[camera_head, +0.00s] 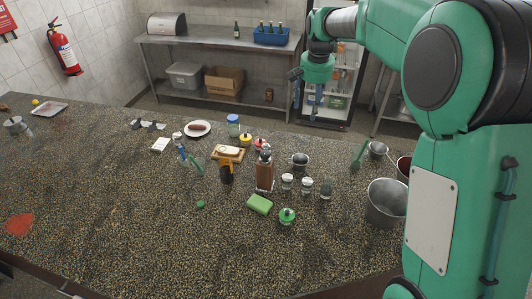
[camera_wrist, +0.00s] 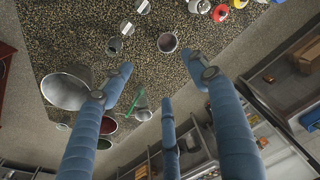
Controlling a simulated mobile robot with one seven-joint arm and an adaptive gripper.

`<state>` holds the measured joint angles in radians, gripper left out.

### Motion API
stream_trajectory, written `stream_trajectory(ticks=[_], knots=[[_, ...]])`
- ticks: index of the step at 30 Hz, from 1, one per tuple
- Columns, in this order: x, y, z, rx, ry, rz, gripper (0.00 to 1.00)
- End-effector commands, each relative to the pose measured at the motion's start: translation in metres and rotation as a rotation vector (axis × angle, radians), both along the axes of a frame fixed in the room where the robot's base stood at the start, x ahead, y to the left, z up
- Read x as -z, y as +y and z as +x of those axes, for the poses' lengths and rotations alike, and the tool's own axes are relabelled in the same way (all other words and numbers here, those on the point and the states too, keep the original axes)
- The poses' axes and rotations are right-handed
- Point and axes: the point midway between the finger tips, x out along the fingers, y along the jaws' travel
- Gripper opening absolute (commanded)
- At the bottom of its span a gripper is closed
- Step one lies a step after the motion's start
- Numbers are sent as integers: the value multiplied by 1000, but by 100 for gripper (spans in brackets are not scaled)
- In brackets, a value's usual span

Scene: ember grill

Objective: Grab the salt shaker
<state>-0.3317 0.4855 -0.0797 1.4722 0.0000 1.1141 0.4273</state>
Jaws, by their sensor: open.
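Two small clear shakers with metal lids stand on the speckled counter right of the wooden-sided block, a left one (camera_head: 287,182) and a right one (camera_head: 307,186). A darker shaker (camera_head: 326,189) stands right of them. I cannot tell which holds salt. Small shakers (camera_wrist: 127,28) also show at the top of the wrist view. My gripper (camera_head: 312,98) hangs beyond the counter's far edge, well away from the shakers. In the wrist view my gripper (camera_wrist: 160,78) has its three blue fingers spread, with nothing between them.
A small metal cup (camera_head: 300,161) stands behind the shakers. A large metal bucket (camera_head: 386,204) stands to their right. The counter's left and front (camera_head: 110,220) are mostly clear.

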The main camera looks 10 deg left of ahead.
Motion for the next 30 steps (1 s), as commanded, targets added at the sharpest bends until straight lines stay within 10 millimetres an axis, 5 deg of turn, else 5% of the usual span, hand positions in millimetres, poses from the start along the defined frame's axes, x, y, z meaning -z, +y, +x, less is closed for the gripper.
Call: stream_trajectory(ticks=[15, 30], knots=[[90, 100, 66, 20, 82, -21, 59], [178, 174, 89, 41, 138, -43, 59]])
